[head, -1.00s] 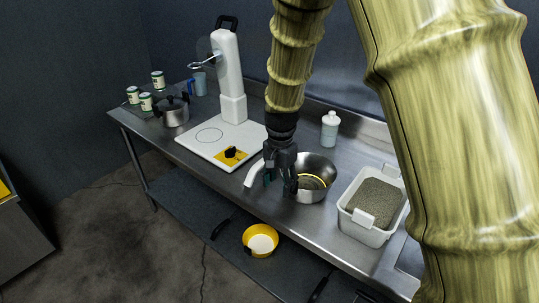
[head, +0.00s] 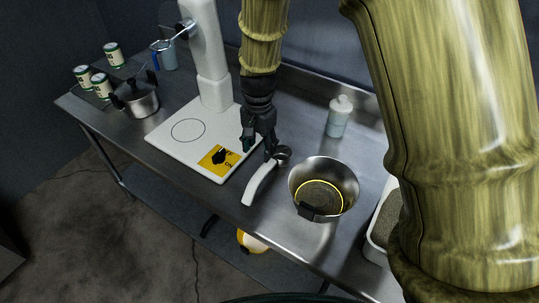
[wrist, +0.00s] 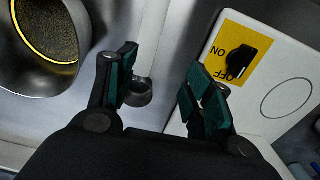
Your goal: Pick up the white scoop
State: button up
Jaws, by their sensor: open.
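The white scoop (head: 262,183) lies on the steel counter between the white press base and the metal bowl. Its pale handle points toward the counter's front edge, and its dark metal cup (head: 283,155) is at the back. My gripper (head: 258,150) is above the counter beside the cup, fingers pointing down. In the wrist view my gripper (wrist: 160,90) is open and empty. There the scoop's cup (wrist: 138,93) shows between the fingers, close to the left one, and the handle (wrist: 155,40) runs upward. I cannot tell whether a finger touches it.
The metal bowl (head: 345,174) with a yellow ring inside stands to the right. The white machine base (head: 180,150) with a yellow ON/OFF switch plate (head: 218,158) is to the left. A bottle (head: 339,116) stands behind, a pot (head: 136,97) at left, a white tub (head: 378,230) at right.

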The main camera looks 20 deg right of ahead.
aim_at(264, 169)
jog(key=shift+t, duration=0.3)
jog(key=s, duration=0.2)
jog(key=s+f, duration=0.1)
jog(key=s, duration=0.1)
jog(key=shift+s+p, duration=0.4)
jog(key=w+f, duration=0.1)
jog(key=f, duration=0.1)
jog(key=w+f+p, duration=0.1)
jog(key=w+f, duration=0.1)
jog(key=shift+w+d+f+p, duration=0.1)
jog(key=shift+w+f+p, duration=0.1)
jog(key=shift+w+p, duration=0.1)
jog(key=shift+d+f, duration=0.1)
jog(key=shift+f, duration=0.25)
jog(key=shift+s+f+p, duration=0.5)
jog(key=shift+f+p, duration=0.05)
jog(key=shift+s+r, duration=0.1)
jog(key=shift+s, duration=0.7)
jog(key=shift+w+f, duration=0.6)
jog(key=shift+w, duration=0.3)
jog(key=shift+c, duration=1.4)
jog(key=shift+s+r, duration=0.3)
jog(key=shift+s, duration=0.2)
jog(key=c, duration=0.8)
jog(key=shift+w+f, duration=0.2)
jog(key=shift+w, duration=0.05)
jog(key=shift+s+r+b, duration=0.1)
jog(key=shift+r+b, duration=1.6)
jog(key=shift+r, duration=3.4)
